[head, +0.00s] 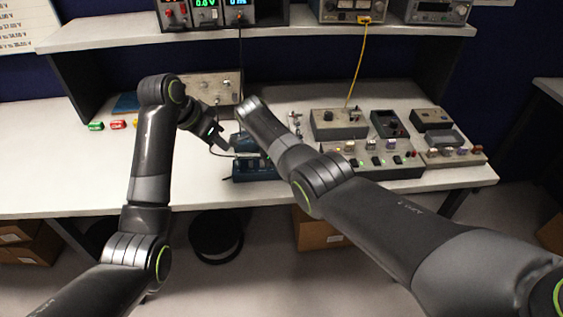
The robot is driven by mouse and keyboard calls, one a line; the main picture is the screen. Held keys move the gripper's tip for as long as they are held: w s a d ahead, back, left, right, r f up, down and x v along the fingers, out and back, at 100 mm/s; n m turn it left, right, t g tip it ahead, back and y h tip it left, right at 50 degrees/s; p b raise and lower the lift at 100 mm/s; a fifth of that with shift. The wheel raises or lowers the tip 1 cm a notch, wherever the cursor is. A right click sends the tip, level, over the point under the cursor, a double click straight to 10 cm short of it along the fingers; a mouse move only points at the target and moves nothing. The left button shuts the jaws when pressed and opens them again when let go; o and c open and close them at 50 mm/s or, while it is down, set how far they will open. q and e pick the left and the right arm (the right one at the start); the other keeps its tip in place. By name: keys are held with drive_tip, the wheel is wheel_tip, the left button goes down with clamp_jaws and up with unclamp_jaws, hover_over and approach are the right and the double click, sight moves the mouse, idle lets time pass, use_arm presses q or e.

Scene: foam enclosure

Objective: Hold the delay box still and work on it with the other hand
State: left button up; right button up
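No label is readable, so I cannot tell for sure which thing is the delay box. A dark blue box (254,172) sits near the bench's front edge, partly hidden by my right arm. A beige box with knobs (212,90) stands behind it. My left gripper (227,148) points right and down, close to the left side of the blue box. I cannot tell whether it touches the box or how its fingers stand. My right arm reaches across from the lower right, with its wrist end above the blue box. Its gripper is hidden.
A white bench (60,175) carries everything. Several grey boxes (338,124) and a long panel with knobs (375,162) fill the right. Small green (96,126) and red (118,124) pieces lie at left. A yellow cable (357,60) hangs from the shelf (290,36). The front left is clear.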

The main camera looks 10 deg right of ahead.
sight(236, 160)
drive_tip(key=c, duration=0.7)
use_arm(q)
drive_tip(key=shift+o, duration=0.7)
use_arm(e)
drive_tip(key=shift+c, duration=0.6)
use_arm(q)
drive_tip(key=shift+o, duration=0.5)
drive_tip(key=shift+s+d+f+n+t, duration=0.25)
drive_tip(key=shift+f+n+t, duration=0.05)
drive_tip(key=shift+f+n, duration=0.2)
drive_tip(key=shift+s+d+f+n+t, duration=0.25)
drive_tip(key=shift+f+n+t, duration=0.05)
drive_tip(key=shift+f+n, duration=0.2)
drive_tip(key=shift+n+t+y, duration=0.4)
drive_tip(key=shift+n+t, duration=0.1)
drive_tip(key=shift+n, duration=0.4)
drive_tip(key=shift+s+f+x, duration=0.1)
drive_tip(key=shift+s+x, duration=0.05)
drive_tip(key=shift+x, duration=1.4)
drive_tip(key=shift+s+f+x, duration=0.1)
drive_tip(key=shift+x, duration=1.45)
drive_tip(key=shift+s+x, duration=0.15)
drive_tip(key=shift+x, duration=1.4)
drive_tip(key=shift+c, duration=0.4)
